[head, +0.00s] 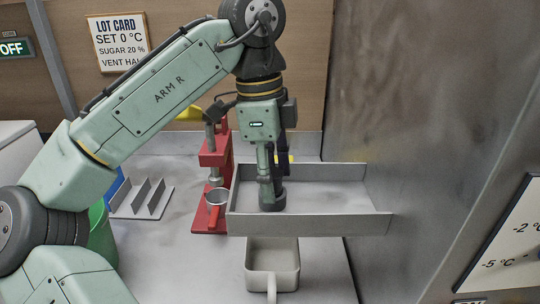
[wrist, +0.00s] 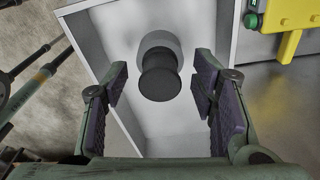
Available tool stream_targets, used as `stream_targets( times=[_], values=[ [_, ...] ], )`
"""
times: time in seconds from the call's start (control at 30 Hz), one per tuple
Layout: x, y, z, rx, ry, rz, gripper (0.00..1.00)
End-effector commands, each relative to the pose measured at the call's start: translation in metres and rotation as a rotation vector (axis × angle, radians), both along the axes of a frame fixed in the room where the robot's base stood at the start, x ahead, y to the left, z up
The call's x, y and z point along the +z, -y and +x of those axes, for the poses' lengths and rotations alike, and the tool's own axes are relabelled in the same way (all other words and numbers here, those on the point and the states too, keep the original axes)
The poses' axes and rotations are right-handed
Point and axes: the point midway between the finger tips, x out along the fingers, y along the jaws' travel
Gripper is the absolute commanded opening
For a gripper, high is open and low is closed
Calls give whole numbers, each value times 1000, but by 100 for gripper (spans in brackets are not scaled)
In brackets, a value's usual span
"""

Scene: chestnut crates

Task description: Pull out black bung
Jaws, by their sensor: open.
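The black bung (wrist: 160,82) stands up from the floor of a grey tray (wrist: 215,20) in the wrist view, with a dark round part behind it. My gripper (wrist: 158,92) is open, with one finger on each side of the bung and gaps between. In the head view my gripper (head: 270,180) points down into the left part of the tray (head: 310,224). The dark bung (head: 272,201) shows at its fingertips, partly hidden by them.
A pale square container (head: 272,273) with a handle stands below the tray's front edge. A red press (head: 214,160) stands close to the left, with a grey slotted rack (head: 142,198) beyond it. A tall grey wall (head: 415,130) bounds the right side. The tray's right part looks empty.

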Motion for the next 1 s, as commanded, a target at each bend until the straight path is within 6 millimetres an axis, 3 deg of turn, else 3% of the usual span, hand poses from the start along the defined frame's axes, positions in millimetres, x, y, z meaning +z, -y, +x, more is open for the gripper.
stream_targets(
  times=[0.33, 1.0],
  values=[
    [-3, 1, 0, 0, 0, 0, 51],
    [-3, 1, 0, -1, 0, 0, 7]
  ],
)
